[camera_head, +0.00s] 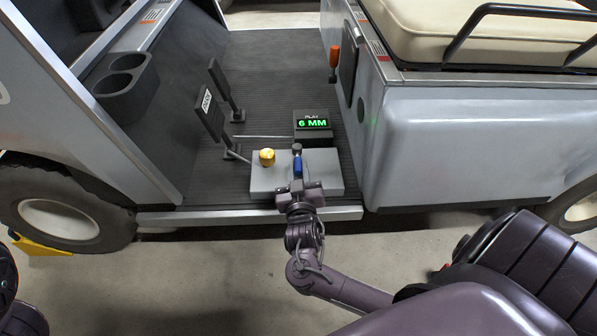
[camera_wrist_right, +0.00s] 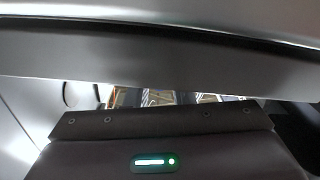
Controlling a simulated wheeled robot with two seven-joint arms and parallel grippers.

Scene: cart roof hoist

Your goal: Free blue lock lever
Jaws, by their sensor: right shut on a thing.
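The blue lock lever (camera_head: 298,165) stands up from the grey box (camera_head: 331,171) on the cart's floor, at the box's middle. A yellow knob (camera_head: 267,157) sits on the left part of the same box. My right gripper (camera_head: 298,182) is at the lever from the near side, shut on it; the fingers hide the lever's lower part. The right wrist view shows mostly grey surfaces close up and a dark bar with a green light, and I cannot make out the lever there. My left gripper is not in view.
An orange-handled lever (camera_head: 334,58) is on the seat base (camera_head: 480,140) at right. The cart's sill (camera_head: 240,218) lies in front.

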